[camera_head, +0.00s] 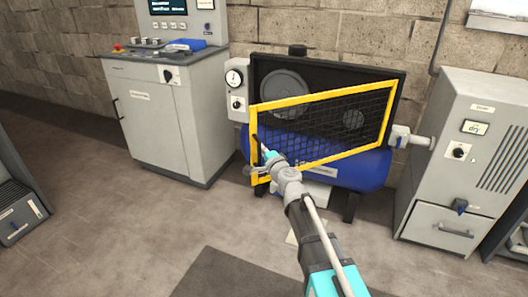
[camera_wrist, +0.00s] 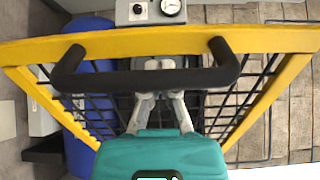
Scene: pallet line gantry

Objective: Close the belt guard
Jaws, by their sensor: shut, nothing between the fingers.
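The belt guard (camera_head: 322,158) is a yellow frame with black mesh on the front of the blue compressor (camera_head: 360,172). Its right side is against the compressor's dark housing (camera_head: 398,82), and its left side stands out from it, so it is partly open. In the wrist view the guard's yellow bar (camera_wrist: 280,40) crosses the picture, with a black handle (camera_wrist: 150,81) on it. My gripper (camera_head: 266,160) is at the guard's left edge. In the wrist view my gripper (camera_wrist: 160,64) is shut and empty; the handle bar crosses in front of its fingers. Contact cannot be told.
A grey control cabinet (camera_head: 155,115) stands left of the compressor. A grey dryer unit (camera_head: 460,150) stands close on the right. A gauge box (camera_head: 238,88) sits at the housing's left side. The floor (camera_head: 150,225) in front is mostly clear.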

